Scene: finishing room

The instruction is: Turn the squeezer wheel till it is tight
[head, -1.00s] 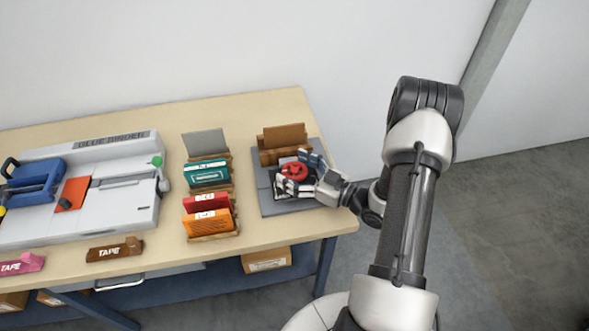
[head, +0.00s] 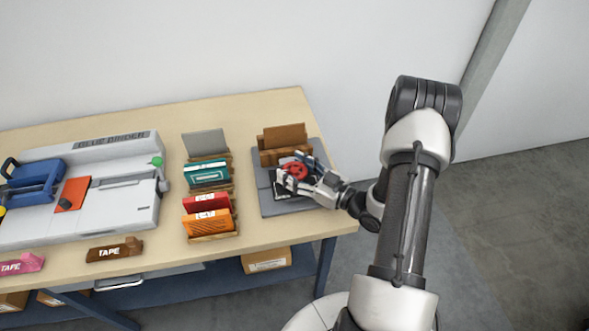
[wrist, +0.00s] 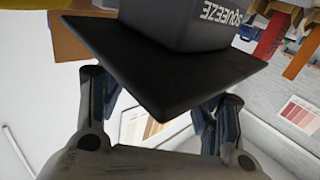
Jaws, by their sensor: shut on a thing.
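The red squeezer wheel (head: 294,171) sits on top of the squeezer on a grey base plate (head: 268,204) at the table's right end. My gripper (head: 295,174) reaches in from the right with its fingers around the wheel and is shut on it. The fingers cover part of the wheel. In the wrist view, the dark squeezer block with its SQUEEZE lettering (wrist: 190,27) and a black plate (wrist: 160,75) show between my gripper's fingers (wrist: 152,100). The wheel cannot be made out there.
A wooden holder with a brown board (head: 284,135) stands just behind the squeezer. Racks with teal (head: 208,174), red and orange booklets stand to its left. The glue binder (head: 110,185) and tape dispensers (head: 114,249) are further left.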

